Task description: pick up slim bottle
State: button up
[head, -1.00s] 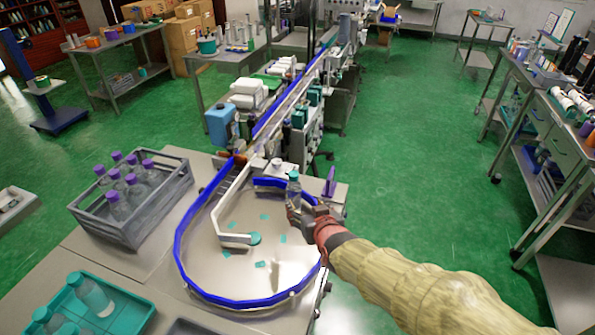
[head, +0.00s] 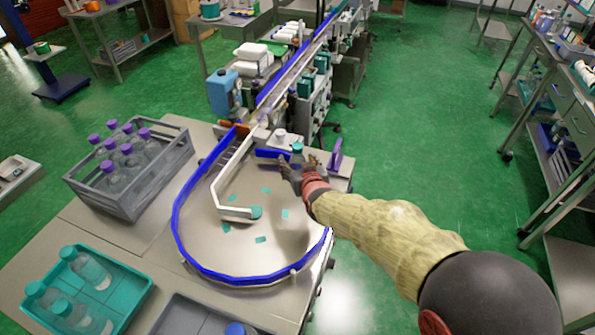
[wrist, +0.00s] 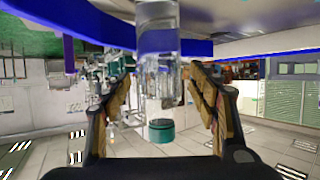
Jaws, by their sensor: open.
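The slim bottle (head: 297,149) is clear with a teal cap. It stands on the right back part of the round steel table (head: 245,255), near the blue guide rail. My gripper (head: 299,174) is at it, and its fingers hide most of the bottle's body in the head view. In the wrist view, which shows the scene upside down, the bottle (wrist: 160,85) lies between the two fingers of my open gripper (wrist: 160,75). A gap shows on each side of the bottle, wider on the left.
A blue rim (head: 177,215) edges the round table, with several flat teal pieces inside. A grey crate (head: 125,205) of purple-capped bottles stands left. A teal tray (head: 125,305) with clear bottles is front left. A purple upright part (head: 335,157) stands just right of the bottle.

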jog(key=shift+c, duration=1.3)
jog(key=c, duration=1.1)
jog(key=shift+w+r, duration=0.1)
jog(key=shift+c, duration=0.7)
